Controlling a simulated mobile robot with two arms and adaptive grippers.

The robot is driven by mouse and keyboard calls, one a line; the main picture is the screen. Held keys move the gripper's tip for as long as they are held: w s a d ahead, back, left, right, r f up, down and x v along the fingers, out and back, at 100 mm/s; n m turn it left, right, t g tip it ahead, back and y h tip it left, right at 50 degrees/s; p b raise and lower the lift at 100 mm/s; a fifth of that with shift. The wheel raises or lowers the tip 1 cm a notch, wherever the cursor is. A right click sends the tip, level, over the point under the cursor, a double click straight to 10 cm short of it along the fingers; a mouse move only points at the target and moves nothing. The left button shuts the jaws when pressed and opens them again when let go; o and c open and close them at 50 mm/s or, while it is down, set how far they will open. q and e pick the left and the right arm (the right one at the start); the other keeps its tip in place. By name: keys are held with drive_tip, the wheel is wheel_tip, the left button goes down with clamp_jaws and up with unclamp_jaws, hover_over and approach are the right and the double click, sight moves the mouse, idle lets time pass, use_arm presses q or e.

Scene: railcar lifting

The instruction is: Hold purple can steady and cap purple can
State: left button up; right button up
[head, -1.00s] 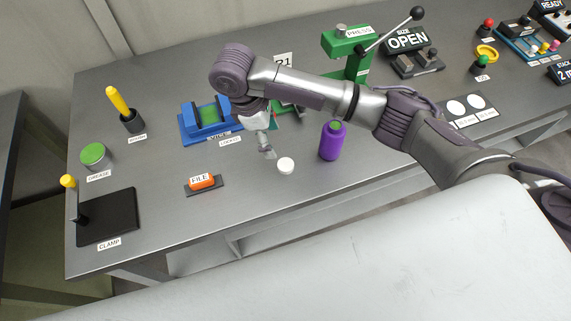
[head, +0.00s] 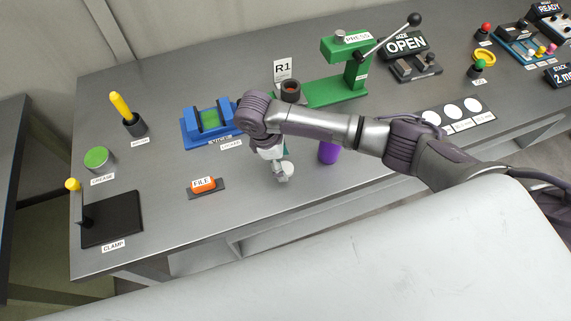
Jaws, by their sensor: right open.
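The purple can (head: 328,153) stands upright on the grey bench, its upper part hidden behind my right arm. A small white cap (head: 288,168) lies on the bench to the left of the can, partly covered by my right gripper. My right gripper (head: 282,177) points down right at the cap, open. Whether its fingers touch the cap cannot be told. My left gripper is not in view.
A green press (head: 330,92) stands behind my arm. A black clamp (head: 112,218) is at the far left.

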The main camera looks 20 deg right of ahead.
drive_tip(key=shift+d+f, duration=0.2)
drive_tip(key=shift+f, duration=0.45)
drive_tip(key=c, duration=0.9)
drive_tip(key=shift+r, duration=0.1)
drive_tip(key=shift+r, duration=0.5)
wheel_tip(320, 180, up, 3)
drive_tip(key=shift+f+b, duration=0.15)
drive_tip(key=shift+b, duration=0.55)
drive_tip(key=s+d+r, duration=0.3)
drive_tip(key=s+r, duration=0.4)
drive_tip(key=s, duration=0.4)
drive_tip(key=shift+s+d+p, duration=0.15)
drive_tip(key=shift+p, duration=0.2)
drive_tip(key=shift+r, duration=0.1)
